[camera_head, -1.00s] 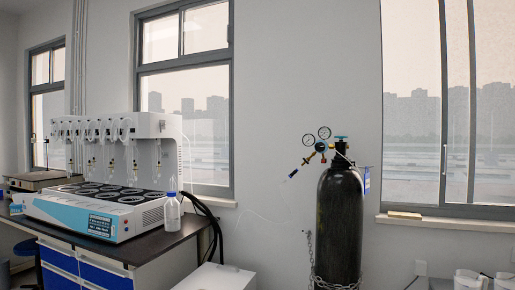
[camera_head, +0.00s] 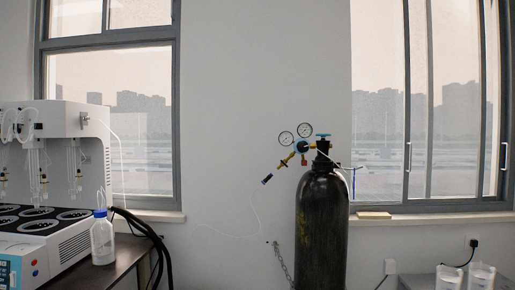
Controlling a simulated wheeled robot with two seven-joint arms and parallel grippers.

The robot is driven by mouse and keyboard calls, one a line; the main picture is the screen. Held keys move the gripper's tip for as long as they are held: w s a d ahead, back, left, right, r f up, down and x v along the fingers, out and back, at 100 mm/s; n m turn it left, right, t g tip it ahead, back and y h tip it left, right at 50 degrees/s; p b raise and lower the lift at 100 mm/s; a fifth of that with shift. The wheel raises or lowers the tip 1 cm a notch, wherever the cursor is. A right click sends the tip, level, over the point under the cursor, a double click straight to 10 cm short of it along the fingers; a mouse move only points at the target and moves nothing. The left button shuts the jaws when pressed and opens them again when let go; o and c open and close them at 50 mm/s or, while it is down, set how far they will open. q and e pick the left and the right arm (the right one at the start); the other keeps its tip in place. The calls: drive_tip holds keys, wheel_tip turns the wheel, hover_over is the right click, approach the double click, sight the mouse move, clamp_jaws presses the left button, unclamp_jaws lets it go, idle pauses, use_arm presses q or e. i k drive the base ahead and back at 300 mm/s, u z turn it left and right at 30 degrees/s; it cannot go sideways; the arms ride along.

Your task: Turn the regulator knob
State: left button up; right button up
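A tall dark gas cylinder (camera_head: 322,232) stands upright against the wall, right of the middle of the head view. A regulator (camera_head: 301,147) with two round gauges sits at its top left. The left gauge (camera_head: 286,138) and the right gauge (camera_head: 305,130) face me. A blue valve handle (camera_head: 323,135) tops the cylinder. A dark knob-like end (camera_head: 267,179) shows at the lower left of the regulator, with a thin line running down from it. Which part is the regulator knob I cannot tell for sure. Neither of my grippers is in view.
A white distiller (camera_head: 55,155) stands on a dark-topped bench (camera_head: 115,262) at the left, with a blue-capped bottle (camera_head: 102,240) and black hoses beside it. A chain (camera_head: 283,262) hangs by the cylinder. White containers (camera_head: 480,277) stand at the lower right.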

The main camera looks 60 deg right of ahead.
sight(303, 146)
drive_tip(key=z, duration=0.55)
drive_tip(key=i, duration=1.35)
drive_tip(key=z, duration=1)
